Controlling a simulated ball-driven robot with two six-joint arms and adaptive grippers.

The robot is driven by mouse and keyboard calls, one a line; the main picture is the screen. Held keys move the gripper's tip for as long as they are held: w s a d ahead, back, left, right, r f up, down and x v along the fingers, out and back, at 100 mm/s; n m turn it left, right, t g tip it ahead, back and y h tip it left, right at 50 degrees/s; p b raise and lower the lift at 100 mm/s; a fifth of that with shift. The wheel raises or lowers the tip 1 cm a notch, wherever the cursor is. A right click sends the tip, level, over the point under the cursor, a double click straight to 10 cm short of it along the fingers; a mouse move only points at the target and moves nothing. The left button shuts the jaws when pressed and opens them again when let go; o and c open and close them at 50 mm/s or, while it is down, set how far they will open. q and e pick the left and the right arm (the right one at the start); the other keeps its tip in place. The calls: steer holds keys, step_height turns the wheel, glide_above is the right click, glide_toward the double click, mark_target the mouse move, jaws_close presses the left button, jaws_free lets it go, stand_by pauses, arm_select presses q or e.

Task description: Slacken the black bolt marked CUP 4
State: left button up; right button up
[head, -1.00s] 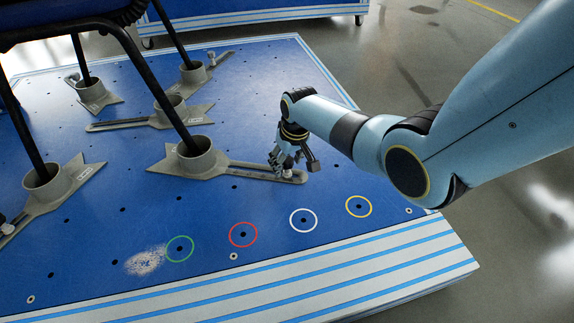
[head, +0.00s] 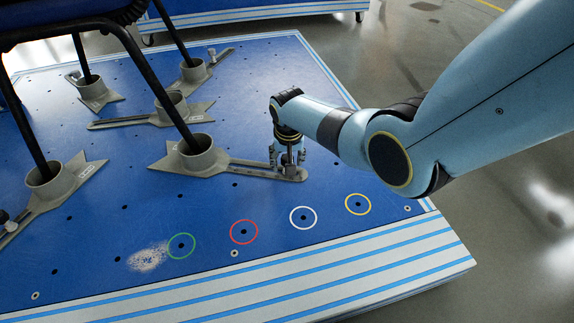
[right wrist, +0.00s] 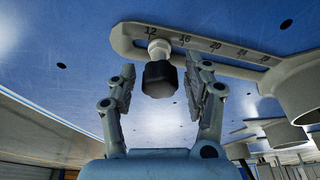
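A black bolt head on a pale shank (right wrist: 159,80) stands at the end of a grey slotted arm with a number scale (right wrist: 200,42). That arm (head: 262,170) belongs to the cup (head: 196,155) around the front right chair leg. No CUP 4 marking is readable. My right gripper (head: 287,164) points down over the arm's outer end. In the right wrist view its fingers (right wrist: 160,82) are apart, one on each side of the black bolt head, with gaps visible. My left gripper is not in view.
Other grey cups hold the chair's black legs, including a front left cup (head: 45,182). Several coloured rings, such as the white one (head: 303,217), mark the blue platform (head: 215,212) near its striped front edge. The platform between slotted arm and rings is clear.

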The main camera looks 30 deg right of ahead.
jaws_close()
steer(key=shift+r+n, duration=0.1)
steer(key=shift+n, duration=0.8)
steer(key=shift+n+y+p, duration=0.35)
steer(key=shift+n+y, duration=0.05)
steer(key=shift+n, duration=0.8)
steer(key=n+y, duration=0.1)
steer(key=n, duration=0.3)
steer(key=n, duration=0.1)
steer(key=n+y+b, duration=0.1)
steer(key=n, duration=0.1)
steer(key=shift+d+f, duration=0.1)
steer(key=shift+f, duration=0.15)
steer(key=shift+r+n, duration=0.15)
steer(key=shift+n, duration=0.35)
